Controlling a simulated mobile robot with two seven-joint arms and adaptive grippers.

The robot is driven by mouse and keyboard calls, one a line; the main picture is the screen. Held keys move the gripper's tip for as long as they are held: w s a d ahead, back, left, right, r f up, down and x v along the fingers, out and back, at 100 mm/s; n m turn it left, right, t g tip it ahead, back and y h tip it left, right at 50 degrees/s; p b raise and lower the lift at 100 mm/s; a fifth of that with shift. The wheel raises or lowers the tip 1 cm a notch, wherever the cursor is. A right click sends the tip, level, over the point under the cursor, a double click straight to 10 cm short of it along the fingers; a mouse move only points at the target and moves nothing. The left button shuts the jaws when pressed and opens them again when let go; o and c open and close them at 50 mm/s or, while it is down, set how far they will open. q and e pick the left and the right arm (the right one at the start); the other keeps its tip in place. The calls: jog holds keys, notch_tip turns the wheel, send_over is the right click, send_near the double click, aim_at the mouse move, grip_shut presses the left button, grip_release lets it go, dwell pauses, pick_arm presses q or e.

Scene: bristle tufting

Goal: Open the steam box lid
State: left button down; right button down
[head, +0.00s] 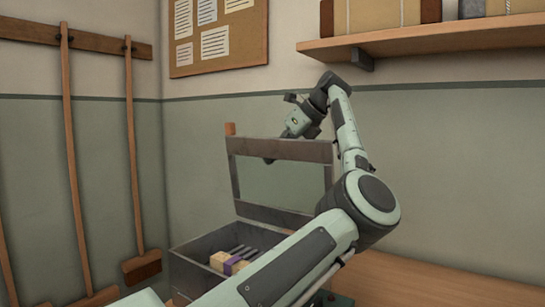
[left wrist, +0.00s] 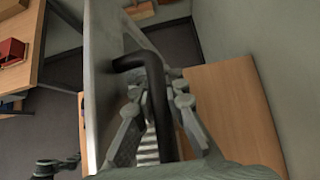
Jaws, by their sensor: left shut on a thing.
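The steam box (head: 190,262) is a grey open-topped box in the head view. Its lid (head: 282,151), a grey-brown frame around a pale panel, stands raised nearly upright at the box's back. In the left wrist view the lid (left wrist: 103,75) is a pale panel seen close to edge-on. My left gripper (left wrist: 158,95) is shut on the dark bent lid handle (left wrist: 152,66). In the head view its wrist is above and behind the lid's top edge, and the lid hides the fingertips. My right gripper is not in view.
Inside the box lie pale wooden blocks (head: 219,260), one with a purple band, and dark rods. The wooden bench (head: 430,282) is clear to the right. A shelf (head: 430,40) is on the wall above, and long-handled tools (head: 133,150) hang at left.

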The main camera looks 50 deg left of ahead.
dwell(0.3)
pick_arm(q)
jog(key=c, duration=1.8)
grip_release()
jog(key=shift+f, duration=0.1)
jog(key=shift+c, duration=0.2)
